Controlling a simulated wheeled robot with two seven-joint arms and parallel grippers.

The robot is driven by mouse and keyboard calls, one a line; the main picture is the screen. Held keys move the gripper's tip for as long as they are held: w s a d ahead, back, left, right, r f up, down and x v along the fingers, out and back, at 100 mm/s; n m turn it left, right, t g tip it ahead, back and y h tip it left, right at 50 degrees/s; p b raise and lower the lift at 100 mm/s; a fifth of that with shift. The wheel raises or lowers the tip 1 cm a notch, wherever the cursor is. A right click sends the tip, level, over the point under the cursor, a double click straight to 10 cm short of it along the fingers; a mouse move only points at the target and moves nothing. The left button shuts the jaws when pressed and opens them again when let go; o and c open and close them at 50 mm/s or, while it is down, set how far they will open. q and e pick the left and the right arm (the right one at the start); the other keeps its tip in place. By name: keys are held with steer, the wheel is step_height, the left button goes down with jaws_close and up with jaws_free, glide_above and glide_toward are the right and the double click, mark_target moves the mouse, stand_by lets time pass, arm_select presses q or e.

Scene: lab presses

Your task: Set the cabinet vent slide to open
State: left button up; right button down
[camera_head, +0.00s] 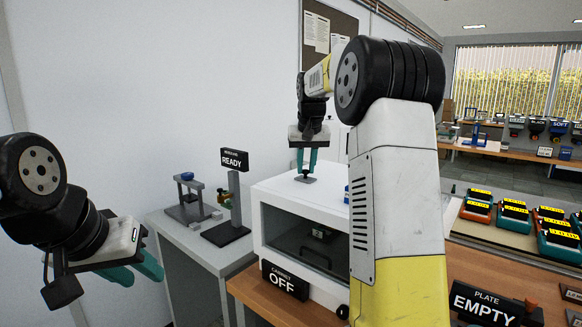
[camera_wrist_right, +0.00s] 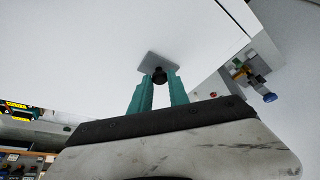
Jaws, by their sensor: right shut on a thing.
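The white cabinet (camera_head: 300,205) has a dark front window and stands on a wooden bench. On its top is the vent slide, a small grey plate (camera_head: 306,180) with a dark knob (camera_wrist_right: 160,76). The plate also shows in the right wrist view (camera_wrist_right: 152,60). My right gripper (camera_head: 304,172) points down at the cabinet top, its teal fingers shut on the knob. The fingers show on both sides of the knob in the right wrist view. My left gripper (camera_head: 140,271) is empty at the lower left, its teal fingers apart, away from the cabinet.
A sign reading "CABINET OFF" (camera_head: 285,281) stands before the cabinet. Left of it are a stand with a "READY" sign (camera_head: 234,160) and a small grey press (camera_head: 190,198). A "PLATE EMPTY" sign (camera_head: 485,305) is at the lower right. My right arm hides the cabinet's right side.

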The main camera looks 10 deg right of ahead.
steer(key=c, duration=1.3)
jaws_free()
steer(key=shift+w+d, duration=0.15)
steer(key=shift+d, duration=0.1)
steer(key=shift+o, duration=0.2)
steer(key=v, duration=0.8)
steer(key=s+a+f+n+t+y, duration=0.1)
steer(key=s+a, duration=0.1)
steer(key=s, duration=0.6)
steer(key=s+a+f+y, duration=0.1)
steer(key=s+a, duration=0.1)
steer(key=s, duration=0.6)
steer(key=s+a+f, duration=0.2)
steer(key=s+f, duration=0.3)
steer(key=s, duration=0.3)
steer(key=s+a+f+n, duration=0.1)
steer(key=s+a+f, duration=0.1)
steer(key=s+f, duration=0.3)
steer(key=s, duration=0.3)
steer(key=shift+s+a+f+t+y, duration=0.25)
steer(key=shift+s+a+t+y, duration=0.15)
